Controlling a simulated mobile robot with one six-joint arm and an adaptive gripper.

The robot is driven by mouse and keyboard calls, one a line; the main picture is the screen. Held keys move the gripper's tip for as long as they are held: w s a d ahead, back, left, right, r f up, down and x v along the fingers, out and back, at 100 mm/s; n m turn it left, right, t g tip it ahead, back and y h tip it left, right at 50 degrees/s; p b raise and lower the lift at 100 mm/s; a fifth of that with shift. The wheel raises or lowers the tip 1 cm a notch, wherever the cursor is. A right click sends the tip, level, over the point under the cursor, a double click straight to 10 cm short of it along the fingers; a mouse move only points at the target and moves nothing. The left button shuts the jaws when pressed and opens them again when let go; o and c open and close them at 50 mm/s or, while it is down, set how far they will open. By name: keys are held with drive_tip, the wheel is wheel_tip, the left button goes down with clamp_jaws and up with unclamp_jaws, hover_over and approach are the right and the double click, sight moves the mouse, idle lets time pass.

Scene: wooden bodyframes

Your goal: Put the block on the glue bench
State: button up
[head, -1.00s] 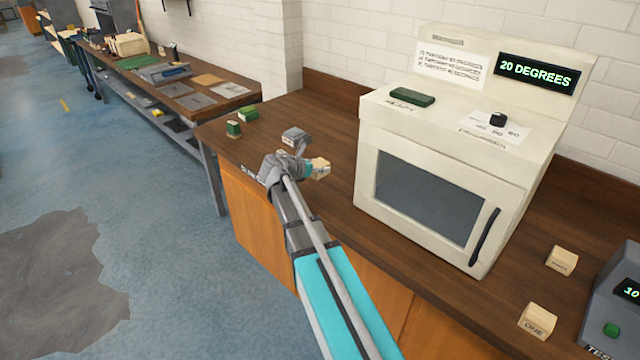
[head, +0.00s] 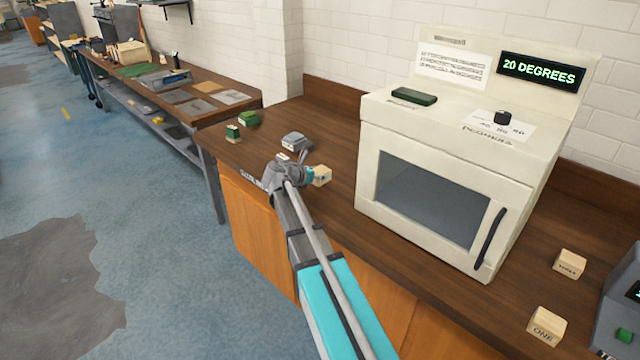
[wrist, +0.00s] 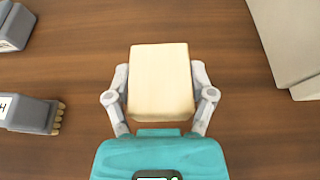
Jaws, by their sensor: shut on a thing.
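The pale wooden block (head: 322,176) is between the fingers of my gripper (head: 314,175), over the brown worktop left of the oven. In the wrist view the block (wrist: 160,82) sits squarely between both fingers of my gripper (wrist: 160,95), which is shut on it. The worktop's front edge near my wrist carries lettering that is partly hidden and hard to read; I take this worktop to be the glue bench (head: 342,215). I cannot tell whether the block touches the worktop.
A white oven (head: 435,190) stands to the right. A grey device (head: 296,142) and two green items (head: 233,132) are at the left. A bristled grey tool (wrist: 30,114) lies left of the block. Two lettered blocks (head: 546,325) lie at lower right.

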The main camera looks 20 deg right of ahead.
sight(320, 181)
drive_tip(key=shift+f+b, duration=1.1)
drive_tip(key=shift+f, duration=0.3)
drive_tip(key=shift+f, duration=0.1)
drive_tip(key=o, duration=1.2)
drive_tip(key=shift+r, duration=0.2)
drive_tip(key=p+v, duration=0.4)
drive_tip(key=v, duration=0.8)
drive_tip(key=shift+p, duration=0.35)
